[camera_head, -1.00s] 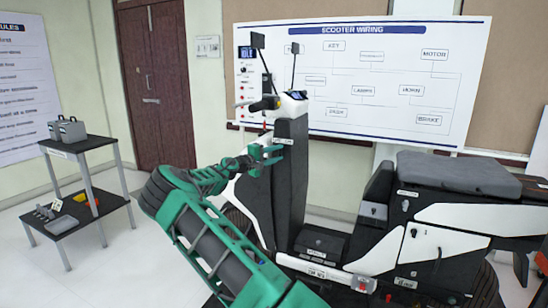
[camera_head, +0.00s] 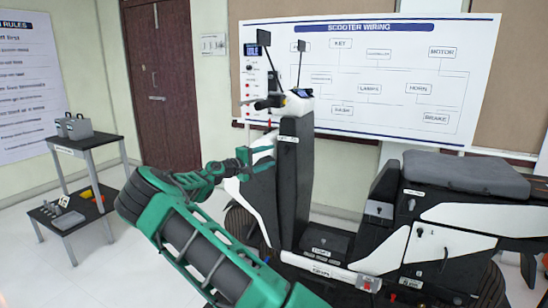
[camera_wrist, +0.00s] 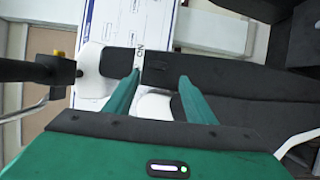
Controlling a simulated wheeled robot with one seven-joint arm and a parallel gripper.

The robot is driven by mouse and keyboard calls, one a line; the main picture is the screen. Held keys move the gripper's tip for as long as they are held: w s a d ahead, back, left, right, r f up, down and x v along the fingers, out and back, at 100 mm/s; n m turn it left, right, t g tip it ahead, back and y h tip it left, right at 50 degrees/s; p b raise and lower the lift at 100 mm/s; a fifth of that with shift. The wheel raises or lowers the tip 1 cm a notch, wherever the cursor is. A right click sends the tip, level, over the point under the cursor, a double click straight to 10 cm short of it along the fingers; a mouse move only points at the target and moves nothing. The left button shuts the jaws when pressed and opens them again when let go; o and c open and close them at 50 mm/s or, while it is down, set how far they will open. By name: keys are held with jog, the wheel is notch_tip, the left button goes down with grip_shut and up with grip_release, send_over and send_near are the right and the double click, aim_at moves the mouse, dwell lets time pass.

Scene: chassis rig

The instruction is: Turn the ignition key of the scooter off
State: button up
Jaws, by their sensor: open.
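The white and dark grey scooter (camera_head: 465,215) stands side-on at the right in the head view. Its upright front column (camera_head: 296,185) carries a small white label (camera_head: 288,139) near the top. My gripper (camera_head: 264,149) is just left of that column. In the wrist view my gripper (camera_wrist: 160,78) is open, its two green fingers apart with nothing held between them. Beyond the tips is a dark panel (camera_wrist: 220,77) with a white label (camera_wrist: 139,57) that seems to read ON. A small dark detail lies near the label; I cannot tell whether it is the ignition key.
The scooter's handlebar (camera_head: 268,102) and mirrors rise above the column. A two-level black table (camera_head: 85,142) with grey boxes stands at the left. A wiring board (camera_head: 400,80) hangs behind. The floor between table and scooter is partly clear.

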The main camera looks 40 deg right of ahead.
jog(key=shift+a, duration=1.25)
jog(key=s+d+f+m+g+y, duration=0.1)
jog(key=s+f+m+g+y, duration=0.3)
jog(key=s, duration=0.7)
jog(key=s+f+m+t+y, duration=0.1)
jog(key=s+f+m+y, duration=0.3)
jog(key=s, duration=0.8)
jog(key=s+a+r+t+y, duration=0.1)
jog(key=s+a+y, duration=0.4)
jog(key=s+a, duration=0.8)
jog(key=s+a+r+n+t+y, duration=0.1)
jog(key=s+a+y, duration=0.4)
jog(key=s+a, duration=0.8)
jog(key=shift+a+r+t, duration=0.45)
jog(key=shift+a+t, duration=0.05)
jog(key=shift+a, duration=0.65)
